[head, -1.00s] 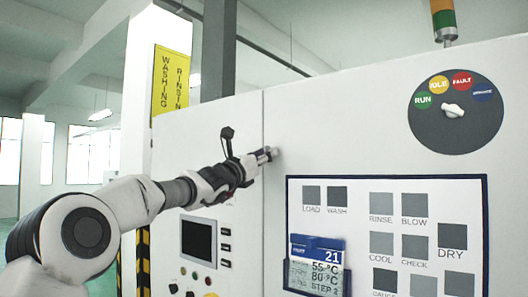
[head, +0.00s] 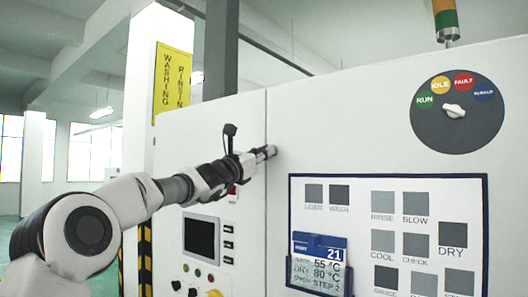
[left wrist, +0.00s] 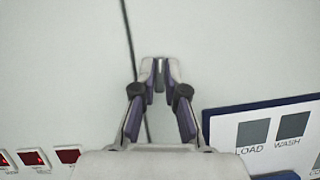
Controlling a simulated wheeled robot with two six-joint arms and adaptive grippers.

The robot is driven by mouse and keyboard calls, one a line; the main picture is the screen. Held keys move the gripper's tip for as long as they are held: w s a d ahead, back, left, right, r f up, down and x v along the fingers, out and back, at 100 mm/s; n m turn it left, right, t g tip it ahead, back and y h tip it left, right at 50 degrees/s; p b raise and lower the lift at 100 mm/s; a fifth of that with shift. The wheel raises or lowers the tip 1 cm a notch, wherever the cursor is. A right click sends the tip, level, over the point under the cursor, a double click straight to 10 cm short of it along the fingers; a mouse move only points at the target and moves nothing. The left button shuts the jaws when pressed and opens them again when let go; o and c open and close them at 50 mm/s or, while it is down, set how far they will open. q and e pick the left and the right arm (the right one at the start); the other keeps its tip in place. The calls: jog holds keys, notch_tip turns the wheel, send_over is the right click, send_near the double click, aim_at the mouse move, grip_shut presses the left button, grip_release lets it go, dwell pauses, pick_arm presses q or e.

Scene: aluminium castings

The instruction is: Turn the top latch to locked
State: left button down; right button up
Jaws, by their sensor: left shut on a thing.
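My left gripper (head: 267,152) reaches the front of the white machine cabinet, close to the vertical seam between its two panels and above the dark-framed board. In the left wrist view my left gripper (left wrist: 160,72) has its fingertips close together on a small grey latch piece (left wrist: 159,84), just right of the seam. The fingers hide most of the latch in both views, so I cannot tell which way it points. My right gripper is in neither view.
A board (head: 390,185) with grey labelled squares and a blue-topped card (head: 320,244) lies below right. A round status dial (head: 457,115) is at upper right. A dark screen (head: 201,237) with buttons sits below my arm. The cabinet face around the latch is clear.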

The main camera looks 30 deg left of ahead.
pick_arm(q)
jog(key=m+g+h+p, duration=0.1)
jog(key=m, duration=0.3)
jog(key=m+g+h+p, duration=0.1)
jog(key=m+h, duration=0.1)
jog(key=m, duration=0.3)
jog(key=m+g+h+p, duration=0.1)
jog(key=m+p, duration=0.1)
jog(key=m, duration=0.2)
jog(key=shift+a+r+g+h, duration=0.15)
jog(key=shift+r+g+h, duration=0.15)
jog(key=shift+r, duration=0.05)
jog(key=shift+m, duration=0.3)
jog(key=c, duration=1.2)
grip_release()
jog(key=v, duration=0.6)
jog(key=shift+s+a+f, duration=0.15)
jog(key=shift+s+f, duration=0.15)
jog(key=shift+f, duration=0.1)
jog(key=shift+s+a, duration=0.1)
